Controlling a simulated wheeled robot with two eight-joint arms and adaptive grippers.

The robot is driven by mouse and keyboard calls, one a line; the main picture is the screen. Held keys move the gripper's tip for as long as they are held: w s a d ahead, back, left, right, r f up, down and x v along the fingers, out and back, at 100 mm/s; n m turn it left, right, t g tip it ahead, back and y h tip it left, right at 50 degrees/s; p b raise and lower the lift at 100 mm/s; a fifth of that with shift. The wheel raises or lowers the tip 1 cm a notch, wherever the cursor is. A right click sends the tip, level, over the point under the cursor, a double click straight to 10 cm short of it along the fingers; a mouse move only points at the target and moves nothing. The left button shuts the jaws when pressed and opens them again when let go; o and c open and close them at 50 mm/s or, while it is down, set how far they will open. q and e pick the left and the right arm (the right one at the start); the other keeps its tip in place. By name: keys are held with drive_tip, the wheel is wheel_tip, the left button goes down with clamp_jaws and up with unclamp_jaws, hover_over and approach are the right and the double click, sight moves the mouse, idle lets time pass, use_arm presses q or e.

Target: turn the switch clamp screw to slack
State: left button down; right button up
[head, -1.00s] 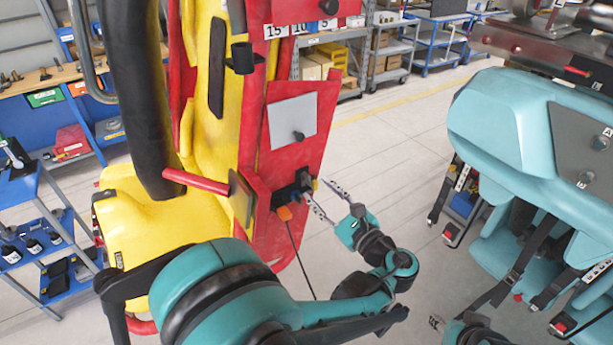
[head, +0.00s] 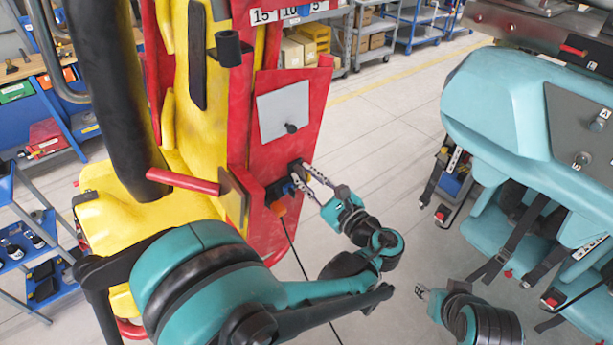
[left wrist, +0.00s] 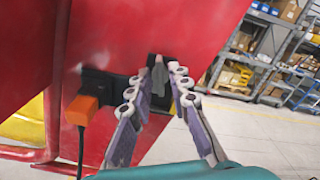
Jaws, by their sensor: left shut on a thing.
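A black switch box (left wrist: 100,88) is fixed low on the red panel (head: 290,150) of the yellow and red car. The switch clamp screw shows in the left wrist view as a small grey piece (left wrist: 158,76) at the box's right end. My left gripper (head: 298,174) reaches the box from the right, with its fingers on either side of that piece. In the left wrist view the left gripper (left wrist: 156,78) is shut on it; the exact contact is partly hidden by the fingers. My right gripper (head: 421,292) hangs over the floor at the lower right, away from the box; its fingers are too small to judge.
A red bar (head: 183,181) juts from the car. A teal seat car (head: 500,120) stands at the right.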

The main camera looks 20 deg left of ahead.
use_arm(q)
drive_tip(key=n, duration=0.5)
drive_tip(key=shift+n+b, duration=0.35)
drive_tip(key=shift+n, duration=0.05)
drive_tip(key=n, duration=0.6)
drive_tip(key=shift+n, duration=0.3)
drive_tip(key=c, duration=1.4)
unclamp_jaws()
drive_tip(key=shift+a, duration=0.1)
